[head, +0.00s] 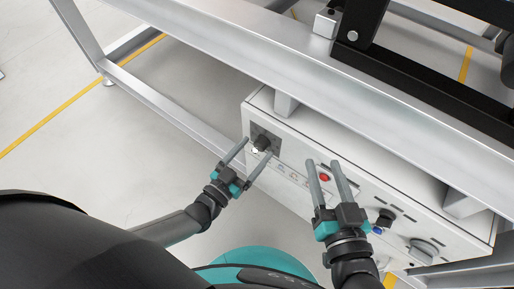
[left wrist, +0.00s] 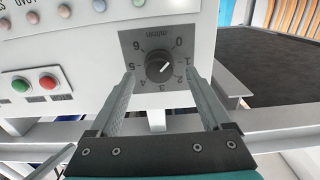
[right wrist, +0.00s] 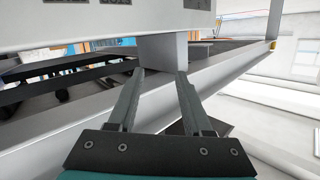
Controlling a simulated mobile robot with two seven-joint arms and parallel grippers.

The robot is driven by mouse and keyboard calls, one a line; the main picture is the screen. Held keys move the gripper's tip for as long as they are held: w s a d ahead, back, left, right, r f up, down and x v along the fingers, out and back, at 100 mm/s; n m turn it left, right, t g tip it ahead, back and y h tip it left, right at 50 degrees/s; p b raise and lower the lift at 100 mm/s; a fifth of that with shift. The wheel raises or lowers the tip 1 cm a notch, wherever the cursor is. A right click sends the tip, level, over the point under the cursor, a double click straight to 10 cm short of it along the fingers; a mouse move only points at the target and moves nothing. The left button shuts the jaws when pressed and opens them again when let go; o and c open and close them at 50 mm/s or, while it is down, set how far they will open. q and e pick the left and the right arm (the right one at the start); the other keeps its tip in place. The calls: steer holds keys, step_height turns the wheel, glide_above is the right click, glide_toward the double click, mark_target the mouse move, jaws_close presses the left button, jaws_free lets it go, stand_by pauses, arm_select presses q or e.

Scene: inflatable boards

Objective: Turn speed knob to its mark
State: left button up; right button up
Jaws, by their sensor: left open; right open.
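The black speed knob (head: 262,143) sits on a dark square dial plate at the left end of the white control box. In the left wrist view the knob (left wrist: 158,67) shows a white pointer line aimed to the upper right, seemingly between 0 and 1; the dial plate (left wrist: 137,43) reads 0 to 6, m/min. My left gripper (head: 259,147) is open, its fingertips appearing on either side of the knob with gaps; I cannot tell their exact depth. No separate target mark is clear. My right gripper (head: 323,161) is open and empty, before the box's middle.
A red button (head: 324,177) sits near my right gripper, and another black knob (head: 385,217) lies further right. Green (left wrist: 20,85) and red buttons show in the left wrist view. A metal frame beam (head: 240,50) runs above the box. The floor at left is clear.

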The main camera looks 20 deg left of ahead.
arm_select(q)
steer(key=shift+x, duration=0.9)
arm_select(e)
steer(key=shift+s+a+r+t, duration=0.2)
steer(key=shift+s+r+t, duration=0.2)
steer(key=shift+t, duration=0.1)
arm_select(q)
jaws_close()
